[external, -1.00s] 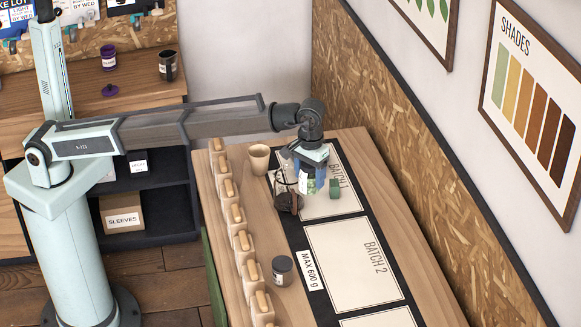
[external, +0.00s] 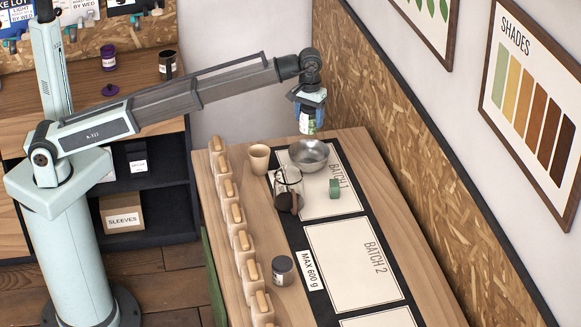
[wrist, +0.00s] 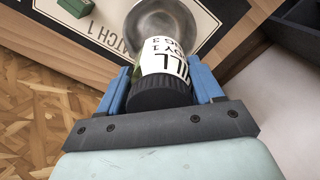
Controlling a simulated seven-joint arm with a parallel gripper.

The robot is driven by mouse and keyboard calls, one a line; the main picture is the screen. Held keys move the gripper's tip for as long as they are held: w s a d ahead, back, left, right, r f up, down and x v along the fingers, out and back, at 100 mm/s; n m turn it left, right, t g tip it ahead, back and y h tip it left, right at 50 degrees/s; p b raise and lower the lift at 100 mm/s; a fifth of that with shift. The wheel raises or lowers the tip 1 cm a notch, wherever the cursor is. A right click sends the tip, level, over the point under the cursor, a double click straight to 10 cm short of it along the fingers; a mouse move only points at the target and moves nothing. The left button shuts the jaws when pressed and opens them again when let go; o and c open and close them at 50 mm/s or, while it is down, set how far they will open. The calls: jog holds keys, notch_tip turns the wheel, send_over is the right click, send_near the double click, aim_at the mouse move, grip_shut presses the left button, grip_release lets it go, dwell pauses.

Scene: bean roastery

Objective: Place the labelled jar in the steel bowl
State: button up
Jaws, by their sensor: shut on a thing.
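My gripper (external: 308,102) is shut on the labelled jar (external: 307,121), which has a white label and a dark lid. It holds the jar in the air above the far end of the table. In the wrist view the jar (wrist: 165,62) sits between the blue fingers, with the lid toward the gripper. The steel bowl (external: 309,155) stands on the table below the jar, at the far end of the Batch 1 card. In the wrist view the bowl (wrist: 150,17) shows beyond the jar, which hides part of it.
A glass vessel (external: 288,178) with a dark part, a green block (external: 334,188) and a tan cup (external: 259,158) stand near the bowl. A dark lidded tin (external: 282,270) is closer. Several wood-topped canisters (external: 239,240) line the left edge. The Batch 2 card (external: 352,265) is clear.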

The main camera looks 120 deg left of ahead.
send_near(309, 150)
jog(key=w+d+f, duration=0.1)
jog(key=f, duration=0.1)
jog(key=d+f, duration=0.2)
jog(key=w+d+f, duration=0.1)
jog(key=f, duration=0.1)
jog(key=shift+w+d, duration=0.3)
jog(key=shift+d, duration=0.05)
jog(key=shift+f, duration=0.1)
jog(key=o, duration=1.2)
notch_tip(309, 150, up, 12)
jog(key=shift+r, duration=0.15)
jog(key=shift+o, duration=0.4)
